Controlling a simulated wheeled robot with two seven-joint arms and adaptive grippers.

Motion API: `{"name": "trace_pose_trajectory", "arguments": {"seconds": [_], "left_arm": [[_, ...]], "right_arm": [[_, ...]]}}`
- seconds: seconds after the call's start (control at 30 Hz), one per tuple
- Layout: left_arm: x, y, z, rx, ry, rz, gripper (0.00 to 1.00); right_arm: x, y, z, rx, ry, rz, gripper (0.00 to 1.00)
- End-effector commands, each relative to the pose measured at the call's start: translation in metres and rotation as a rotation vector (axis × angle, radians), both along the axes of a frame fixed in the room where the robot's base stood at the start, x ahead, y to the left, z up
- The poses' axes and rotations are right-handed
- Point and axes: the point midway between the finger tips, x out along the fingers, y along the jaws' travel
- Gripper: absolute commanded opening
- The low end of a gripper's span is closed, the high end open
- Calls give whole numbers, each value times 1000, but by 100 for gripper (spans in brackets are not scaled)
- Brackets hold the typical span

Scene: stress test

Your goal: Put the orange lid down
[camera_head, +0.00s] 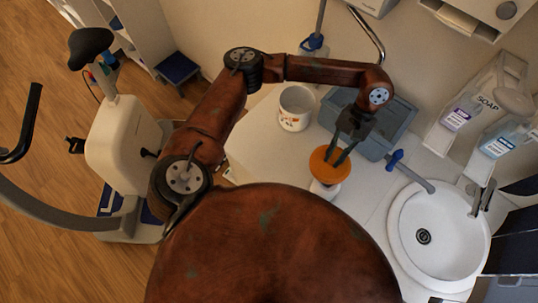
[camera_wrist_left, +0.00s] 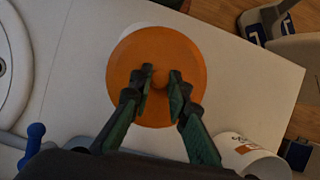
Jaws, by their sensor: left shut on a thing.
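The orange lid (camera_head: 330,164) is a round disc with a small knob in its middle. My left gripper (camera_head: 340,155) is shut on the knob from above. In the left wrist view the lid (camera_wrist_left: 190,70) lies flat to the camera, with the fingertips (camera_wrist_left: 160,78) on both sides of its knob. A white container (camera_head: 324,189) shows just under the lid in the head view, mostly hidden by it. I cannot tell whether the lid touches it. My right gripper is not in view.
A white counter (camera_head: 268,146) lies below. A white pot (camera_head: 295,107) stands behind and left of the lid, and a grey-blue bin (camera_head: 396,122) behind it. A white sink (camera_head: 440,240) is at the right. Free counter lies left of the lid.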

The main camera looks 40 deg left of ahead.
Motion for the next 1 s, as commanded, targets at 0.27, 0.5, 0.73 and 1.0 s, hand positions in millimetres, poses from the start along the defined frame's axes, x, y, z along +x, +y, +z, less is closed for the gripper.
{"name": "trace_pose_trajectory", "arguments": {"seconds": [0.27,0.5,0.73,1.0], "left_arm": [[-21,19,-19,-1,5,297,0],[-42,58,-31,4,2,710,0],[-61,101,-36,7,-1,1063,0],[-89,147,-34,12,-2,1401,0]], "right_arm": [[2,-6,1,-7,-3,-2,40],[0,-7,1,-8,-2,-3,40],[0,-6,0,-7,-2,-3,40],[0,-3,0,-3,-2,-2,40]]}}
